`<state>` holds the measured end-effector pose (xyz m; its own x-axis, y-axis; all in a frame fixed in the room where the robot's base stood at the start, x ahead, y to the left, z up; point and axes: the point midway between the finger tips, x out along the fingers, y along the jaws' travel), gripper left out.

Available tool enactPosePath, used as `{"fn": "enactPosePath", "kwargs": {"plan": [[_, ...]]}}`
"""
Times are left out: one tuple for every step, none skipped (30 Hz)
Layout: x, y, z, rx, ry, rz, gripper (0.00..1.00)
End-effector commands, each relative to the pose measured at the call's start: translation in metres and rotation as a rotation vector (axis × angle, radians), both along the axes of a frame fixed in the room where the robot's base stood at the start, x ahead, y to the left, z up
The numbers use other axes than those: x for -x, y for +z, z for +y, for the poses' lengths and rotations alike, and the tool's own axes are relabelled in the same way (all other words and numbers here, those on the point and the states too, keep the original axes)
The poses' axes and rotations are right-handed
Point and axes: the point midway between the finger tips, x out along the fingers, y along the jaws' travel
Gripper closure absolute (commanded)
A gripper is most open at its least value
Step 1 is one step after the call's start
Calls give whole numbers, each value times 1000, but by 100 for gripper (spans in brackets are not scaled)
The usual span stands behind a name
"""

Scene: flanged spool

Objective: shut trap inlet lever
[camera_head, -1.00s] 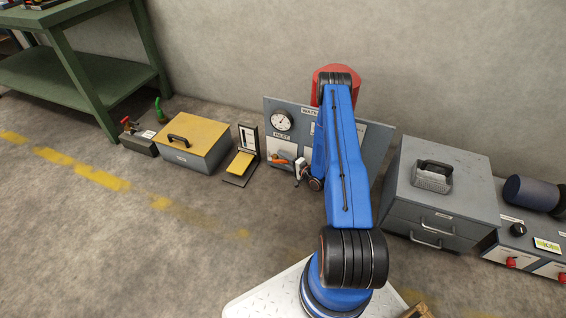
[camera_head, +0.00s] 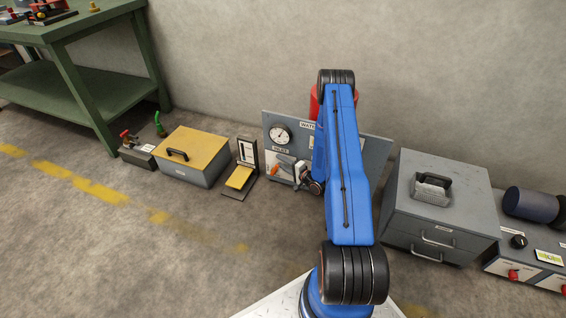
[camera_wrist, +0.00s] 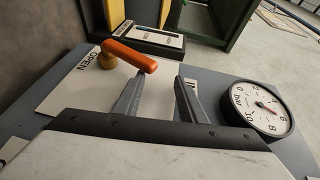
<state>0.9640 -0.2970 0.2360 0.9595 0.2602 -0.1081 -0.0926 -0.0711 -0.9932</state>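In the head view the lever (camera_head: 282,169) shows just left of my gripper (camera_head: 300,172). My blue arm hides the middle of the panel.
A pressure gauge (camera_wrist: 258,108) is right of the fingers in the wrist view. In the head view a small stand (camera_head: 243,172) and a yellow-lidded box (camera_head: 195,157) are left of the panel (camera_head: 375,155). A grey drawer cabinet (camera_head: 440,205) stands right. Open floor lies in front.

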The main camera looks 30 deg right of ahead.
Motion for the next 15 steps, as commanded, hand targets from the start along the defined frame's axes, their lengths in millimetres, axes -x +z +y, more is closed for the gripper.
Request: {"fn": "enactPosePath", "kwargs": {"plan": [[1, 1, 1, -1, 2, 0, 64], [2, 3, 1, -1, 1, 0, 64], [3, 5, 1, 0, 1, 0, 64], [3, 6, 1, 0, 1, 0, 64], [4, 8, 1, 0, 2, 0, 64], [6, 9, 2, -1, 2, 0, 64], [7, 11, 2, -1, 2, 0, 64], [8, 12, 2, -1, 2, 0, 64], [9, 14, 3, -2, 3, 2, 64], [10, 15, 3, -2, 3, 2, 64], [11, 17, 3, -2, 3, 2, 64], [12, 18, 3, -2, 4, 2, 64], [13, 20, 4, -2, 4, 2, 64], [14, 21, 4, -2, 4, 2, 64], [15, 23, 5, -3, 5, 2, 64]]}}
